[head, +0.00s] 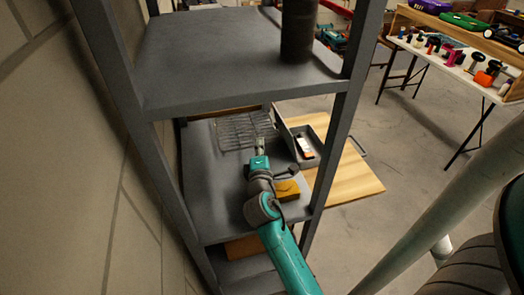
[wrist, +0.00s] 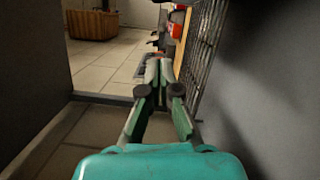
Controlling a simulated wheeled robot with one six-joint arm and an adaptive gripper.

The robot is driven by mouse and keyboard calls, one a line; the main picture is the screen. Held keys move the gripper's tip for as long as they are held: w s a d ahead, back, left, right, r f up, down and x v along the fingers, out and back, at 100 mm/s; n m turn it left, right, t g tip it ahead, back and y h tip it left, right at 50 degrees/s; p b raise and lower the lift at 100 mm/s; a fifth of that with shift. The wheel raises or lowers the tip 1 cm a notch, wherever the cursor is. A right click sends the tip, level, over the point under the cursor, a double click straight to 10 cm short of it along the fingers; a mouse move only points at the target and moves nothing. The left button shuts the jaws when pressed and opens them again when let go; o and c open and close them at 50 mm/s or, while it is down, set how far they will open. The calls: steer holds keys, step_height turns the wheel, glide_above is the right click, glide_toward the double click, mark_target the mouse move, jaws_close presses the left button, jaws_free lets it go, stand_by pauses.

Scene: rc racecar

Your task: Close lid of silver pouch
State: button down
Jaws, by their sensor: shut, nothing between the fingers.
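A grey box-like container (head: 318,141), which I take to be the silver pouch, sits on the shelf's right side in the head view. Its lid (head: 283,128) appears raised on the left side, and a white and orange item shows inside. My gripper (head: 259,142) is just left of the container, near the wire rack, with the teal wrist behind it. In the wrist view my gripper (wrist: 159,66) has its fingers together and empty. The container cannot be made out clearly in the wrist view.
A wire rack (head: 240,131) stands beside my gripper; it also shows in the wrist view (wrist: 200,50). A yellow-brown block (head: 288,190) lies near my wrist. Grey shelf posts (head: 334,140) and an upper shelf (head: 220,80) frame the space. A wooden board (head: 352,180) extends to the right.

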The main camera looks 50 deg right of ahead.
steer(key=x, duration=0.5)
steer(key=shift+r, duration=0.1)
steer(key=d, duration=0.1)
steer(key=s+d, duration=0.2)
steer(key=shift+s+r, duration=0.1)
steer(key=shift+r, duration=0.2)
steer(key=shift+d+r, duration=0.1)
